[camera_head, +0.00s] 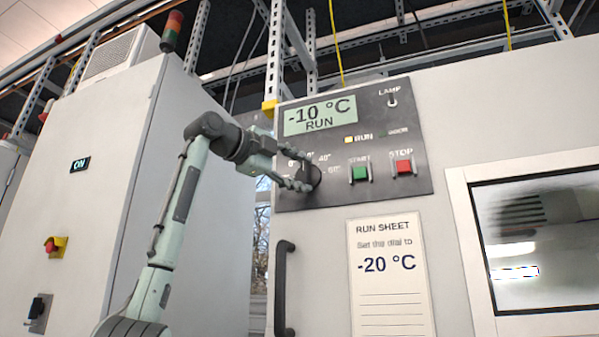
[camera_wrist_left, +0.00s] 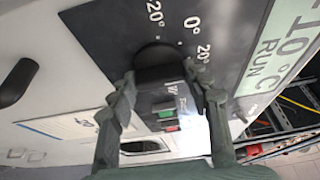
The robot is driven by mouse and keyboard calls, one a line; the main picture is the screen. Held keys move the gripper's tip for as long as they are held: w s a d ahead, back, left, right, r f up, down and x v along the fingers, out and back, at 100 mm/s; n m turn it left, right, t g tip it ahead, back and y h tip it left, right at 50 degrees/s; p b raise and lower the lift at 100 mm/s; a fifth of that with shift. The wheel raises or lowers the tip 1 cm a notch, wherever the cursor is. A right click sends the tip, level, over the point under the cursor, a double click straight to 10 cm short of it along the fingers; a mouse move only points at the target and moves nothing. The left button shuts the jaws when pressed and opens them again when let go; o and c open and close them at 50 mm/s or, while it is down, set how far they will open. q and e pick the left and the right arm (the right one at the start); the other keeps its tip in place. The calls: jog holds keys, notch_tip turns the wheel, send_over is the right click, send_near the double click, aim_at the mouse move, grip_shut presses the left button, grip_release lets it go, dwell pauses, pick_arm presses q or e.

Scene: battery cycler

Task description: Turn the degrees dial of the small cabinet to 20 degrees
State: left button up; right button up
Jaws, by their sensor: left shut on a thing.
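The black degrees dial (camera_head: 316,174) is on the dark control panel (camera_head: 437,186) of the cabinet, partly hidden by my left gripper (camera_head: 303,178). In the left wrist view, the dial (camera_wrist_left: 158,55) sits between the two fingers of my left gripper (camera_wrist_left: 162,85), which is shut on it. The display (camera_head: 320,116) reads -10 °C RUN. The run sheet (camera_head: 390,300) below reads "Set the dial to -20 °C". My right gripper is not in view.
A green START button (camera_head: 360,173) and a red STOP button (camera_head: 404,167) are right of the dial, with a LAMP switch (camera_head: 392,102) above. A black door handle (camera_head: 283,290) stands below. A tall cabinet (camera_head: 100,200) with a red-and-yellow switch (camera_head: 55,247) is at left.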

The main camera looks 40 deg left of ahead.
pick_arm(q)
jog(key=o, duration=1.2)
jog(key=shift+c, duration=0.2)
jog(key=s+a, duration=0.1)
jog(key=s, duration=1.1)
jog(key=shift+a, duration=0.4)
jog(key=shift+w, duration=0.1)
jog(key=w, duration=0.4)
jog(key=w+d, duration=0.1)
jog(key=w, duration=0.3)
jog(key=w+d, duration=0.1)
jog(key=w, duration=0.3)
jog(key=shift+s+a, duration=0.1)
